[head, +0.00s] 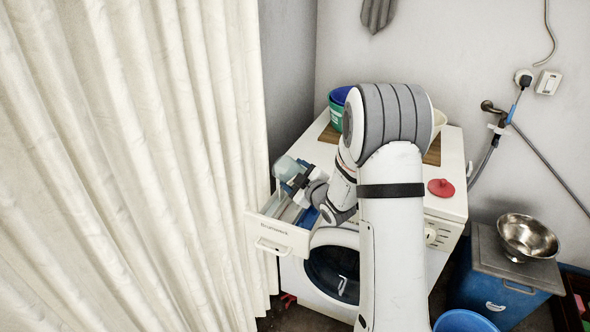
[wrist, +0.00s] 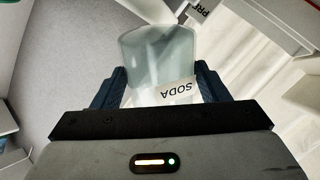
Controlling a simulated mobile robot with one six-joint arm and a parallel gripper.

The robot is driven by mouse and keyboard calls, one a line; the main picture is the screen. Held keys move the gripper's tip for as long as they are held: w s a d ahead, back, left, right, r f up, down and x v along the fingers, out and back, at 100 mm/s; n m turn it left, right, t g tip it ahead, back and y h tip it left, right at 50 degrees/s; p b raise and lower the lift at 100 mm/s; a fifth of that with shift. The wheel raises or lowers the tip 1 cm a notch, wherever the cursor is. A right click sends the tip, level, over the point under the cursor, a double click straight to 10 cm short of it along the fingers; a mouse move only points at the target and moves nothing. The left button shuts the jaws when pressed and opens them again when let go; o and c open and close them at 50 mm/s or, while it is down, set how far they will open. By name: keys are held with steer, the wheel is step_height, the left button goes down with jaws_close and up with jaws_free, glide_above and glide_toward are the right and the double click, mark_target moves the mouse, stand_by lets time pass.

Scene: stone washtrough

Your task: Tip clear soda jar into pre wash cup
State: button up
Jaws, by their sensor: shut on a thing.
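The clear soda jar (wrist: 158,50) is between the two dark fingers of my gripper (wrist: 163,84) in the wrist view. A white label on it reads SODA, upside down in that picture. In the head view the jar (head: 287,168) is above the open detergent drawer (head: 278,236), with my gripper (head: 298,181) shut on it at its right side. It looks tilted, but how far is unclear. A label starting "PR" (wrist: 199,8) shows at the top right of the wrist view. My arm and gripper hide part of the drawer's inside, so the pre wash cup is not clearly seen.
The drawer sticks out of a white washing machine (head: 432,262). On its top are a green and blue tub (head: 336,112) and a red lid (head: 441,188). A cream curtain (head: 130,170) hangs close on the left. A steel bowl (head: 528,237) stands on a blue box at right.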

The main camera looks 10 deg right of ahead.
steer(key=shift+d+m+b, duration=0.1)
steer(key=shift+m+b, duration=0.2)
steer(key=shift+f+m+b, duration=0.1)
steer(key=shift+m+b, duration=0.5)
steer(key=shift+m, duration=0.1)
steer(key=shift+f+b, duration=0.1)
steer(key=shift+b, duration=0.2)
steer(key=shift+b, duration=0.8)
